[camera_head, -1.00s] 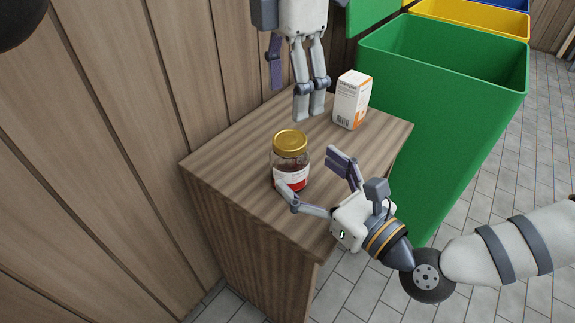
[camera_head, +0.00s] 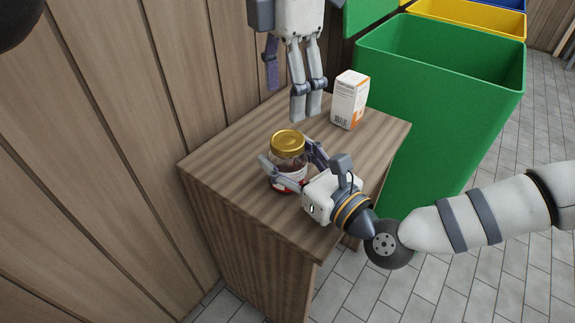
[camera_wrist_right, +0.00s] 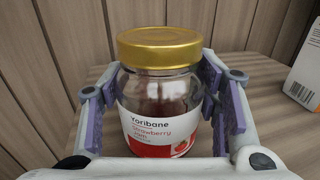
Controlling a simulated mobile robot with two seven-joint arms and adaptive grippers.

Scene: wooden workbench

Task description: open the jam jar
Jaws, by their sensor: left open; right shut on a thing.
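The jam jar (camera_head: 287,166) stands upright on the wooden workbench (camera_head: 226,161). It is glass with a red and white label and a gold lid (camera_head: 288,142), which sits on the jar. My right gripper (camera_head: 289,167) is shut on the jar's body from the front right, below the lid. In the right wrist view the jar (camera_wrist_right: 161,110) is between the two purple-padded fingers, and the lid (camera_wrist_right: 159,48) is above them. My left gripper (camera_head: 308,110) hangs fingers down behind the jar, above the bench and apart from the jar. It is open and empty.
A white and orange box (camera_head: 350,99) stands on the bench behind and right of the jar, close to my left gripper. It also shows in the right wrist view (camera_wrist_right: 304,72). A green bin (camera_head: 440,110) is right of the bench. A wooden wall (camera_head: 110,120) borders its left.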

